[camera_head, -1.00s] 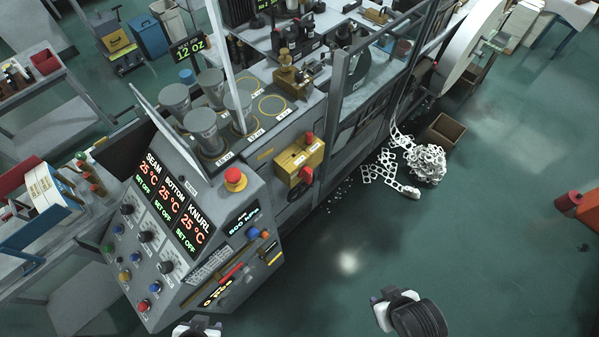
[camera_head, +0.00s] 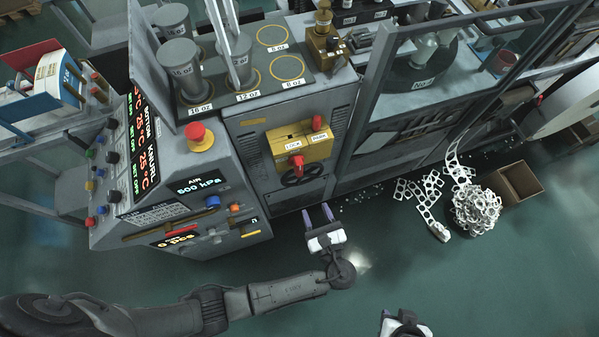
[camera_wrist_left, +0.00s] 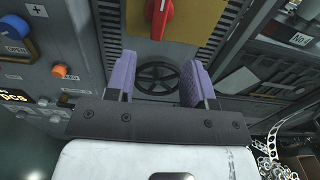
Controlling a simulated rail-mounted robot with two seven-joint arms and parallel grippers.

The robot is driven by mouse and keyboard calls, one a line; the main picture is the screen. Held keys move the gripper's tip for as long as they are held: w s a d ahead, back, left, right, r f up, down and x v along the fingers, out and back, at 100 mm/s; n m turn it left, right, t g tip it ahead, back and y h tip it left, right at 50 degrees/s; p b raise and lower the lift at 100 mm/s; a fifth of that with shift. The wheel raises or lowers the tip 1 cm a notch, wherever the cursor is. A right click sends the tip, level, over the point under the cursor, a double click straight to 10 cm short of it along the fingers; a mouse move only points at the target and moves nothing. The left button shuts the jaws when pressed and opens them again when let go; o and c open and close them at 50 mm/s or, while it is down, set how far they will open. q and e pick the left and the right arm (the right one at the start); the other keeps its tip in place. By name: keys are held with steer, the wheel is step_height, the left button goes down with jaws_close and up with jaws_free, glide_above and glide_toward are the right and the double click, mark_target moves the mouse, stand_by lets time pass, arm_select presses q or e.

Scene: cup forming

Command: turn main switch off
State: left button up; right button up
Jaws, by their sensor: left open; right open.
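A yellow box (camera_head: 289,146) is on the machine's front panel, with a red rotary handle (camera_head: 296,165), which looks like the main switch. In the left wrist view the red handle (camera_wrist_left: 159,14) points roughly up and down on the yellow plate (camera_wrist_left: 198,22), its top cut off. My left gripper (camera_head: 318,215) is open and empty, below and slightly right of the handle in the head view. In the left wrist view its purple fingers (camera_wrist_left: 158,75) are apart, with the handle beyond and above them, untouched. My right gripper (camera_head: 403,322) is open at the bottom edge, partly cut off.
A black vent wheel (camera_head: 302,174) is just under the yellow box. A red emergency button (camera_head: 200,136) and a control panel with blue and orange knobs are to the left. Scrap rings (camera_head: 476,208) and a brown box (camera_head: 513,182) lie on the floor at right.

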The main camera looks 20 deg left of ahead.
mark_target(300, 170)
arm_select(q)
steer(key=p+x, duration=0.1)
steer(key=x, duration=1.2)
steer(key=shift+w+p, duration=0.1)
steer(key=shift+p, duration=0.25)
steer(key=shift+c, duration=0.5)
jaws_close()
